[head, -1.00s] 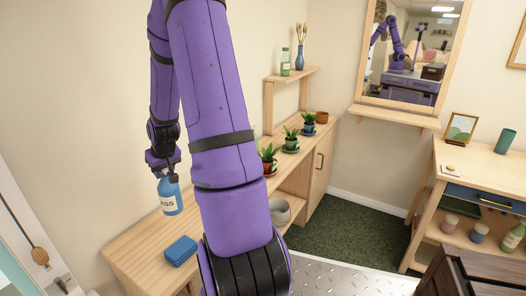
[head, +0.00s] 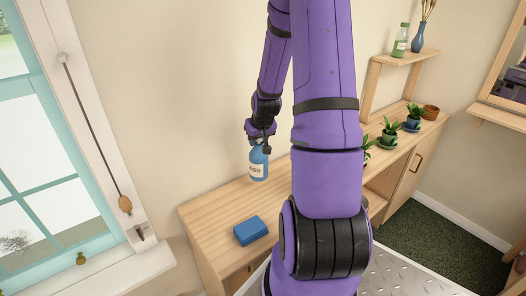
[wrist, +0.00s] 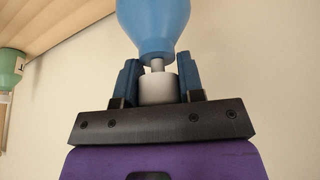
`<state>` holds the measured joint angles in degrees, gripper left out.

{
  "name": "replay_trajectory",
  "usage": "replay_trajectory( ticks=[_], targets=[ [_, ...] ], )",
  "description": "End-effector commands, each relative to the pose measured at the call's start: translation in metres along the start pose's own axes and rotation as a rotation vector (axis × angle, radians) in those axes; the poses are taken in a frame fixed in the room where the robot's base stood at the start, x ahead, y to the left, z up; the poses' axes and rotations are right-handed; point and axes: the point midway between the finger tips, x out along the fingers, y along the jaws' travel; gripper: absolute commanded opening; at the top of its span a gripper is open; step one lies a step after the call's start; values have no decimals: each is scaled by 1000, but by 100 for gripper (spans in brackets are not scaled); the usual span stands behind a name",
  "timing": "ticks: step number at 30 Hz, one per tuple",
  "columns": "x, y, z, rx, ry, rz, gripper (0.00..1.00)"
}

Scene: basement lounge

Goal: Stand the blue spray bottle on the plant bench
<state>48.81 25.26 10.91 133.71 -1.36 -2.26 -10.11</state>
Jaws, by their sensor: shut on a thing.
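The blue spray bottle (head: 259,164) has a pale label and hangs upright from my gripper (head: 261,143) in the head view. In the wrist view the bottle (wrist: 155,28) shows its blue body and pale neck, with my gripper's fingers (wrist: 157,85) on both sides of the neck. The plant bench (head: 215,222) is a long light-wood bench along the wall. The bottle is over the bench in the picture; I cannot tell whether its base touches the top.
A blue block or sponge (head: 250,230) lies on the bench's near part, in front of the bottle. Potted plants (head: 389,133) stand on the right part, partly hidden by my arm. A wall shelf (head: 400,58) holds a green bottle (head: 401,40) and a vase (head: 418,36). A window (head: 45,150) is at left.

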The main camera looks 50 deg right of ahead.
Motion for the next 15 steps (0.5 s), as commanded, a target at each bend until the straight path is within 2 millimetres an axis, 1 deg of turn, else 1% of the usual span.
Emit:
replay_trajectory(
  ticks=[3,10,15],
  targets=[
    [10,-1,4,-1,0,-1,0],
    [20,0,9,-1,-1,-1,0],
    [39,0,18,-1,-2,-1,0]
  ],
)
